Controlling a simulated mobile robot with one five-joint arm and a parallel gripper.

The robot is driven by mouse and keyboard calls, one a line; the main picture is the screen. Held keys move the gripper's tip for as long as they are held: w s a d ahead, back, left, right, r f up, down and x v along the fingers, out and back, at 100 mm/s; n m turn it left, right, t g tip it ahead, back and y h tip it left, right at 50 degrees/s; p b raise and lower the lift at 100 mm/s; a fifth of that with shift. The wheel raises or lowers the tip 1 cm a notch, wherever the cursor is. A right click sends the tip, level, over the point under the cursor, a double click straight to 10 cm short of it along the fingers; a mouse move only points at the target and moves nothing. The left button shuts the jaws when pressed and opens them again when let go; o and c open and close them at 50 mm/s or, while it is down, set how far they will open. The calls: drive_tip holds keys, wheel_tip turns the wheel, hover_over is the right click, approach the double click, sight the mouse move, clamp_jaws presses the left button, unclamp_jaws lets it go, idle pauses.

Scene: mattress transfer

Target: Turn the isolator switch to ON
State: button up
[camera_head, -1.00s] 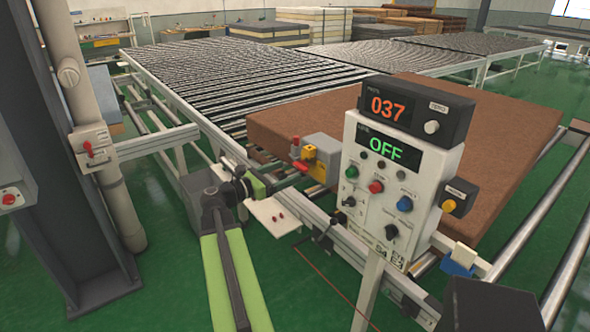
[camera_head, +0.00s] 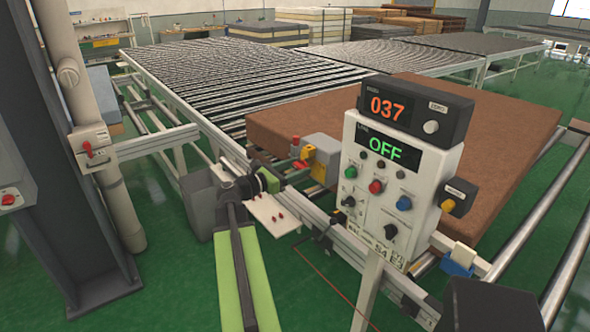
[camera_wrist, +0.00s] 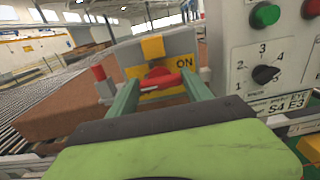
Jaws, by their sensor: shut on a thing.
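The isolator switch (camera_wrist: 158,60) is a grey box with a yellow plate, seen close ahead in the wrist view. Its red handle (camera_wrist: 160,84) lies nearly crosswise, with its right end a little higher, below and left of the "ON" label (camera_wrist: 184,63). My gripper (camera_wrist: 161,88) has one green finger at each end of the handle and is shut on it. In the head view the grey and yellow isolator box (camera_head: 322,153) stands just left of the control panel, with my gripper (camera_head: 298,174) at its left; the handle is hard to make out there.
The white control panel (camera_head: 410,218) shows OFF in green and stands close to the right of the switch. A display box reading 037 (camera_head: 412,112) sits on top. A brown mattress (camera_head: 440,150) lies behind. Roller conveyors (camera_head: 230,75) stretch beyond.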

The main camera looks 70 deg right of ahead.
drive_tip(key=shift+c, duration=1.1)
drive_tip(key=shift+m, duration=0.3)
drive_tip(key=m, duration=0.3)
drive_tip(key=shift+r+m, duration=0.1)
drive_tip(key=shift+m, duration=0.2)
drive_tip(key=m, duration=0.4)
drive_tip(key=shift+m, duration=0.3)
drive_tip(key=m, duration=0.4)
drive_tip(key=shift+m, duration=2.5)
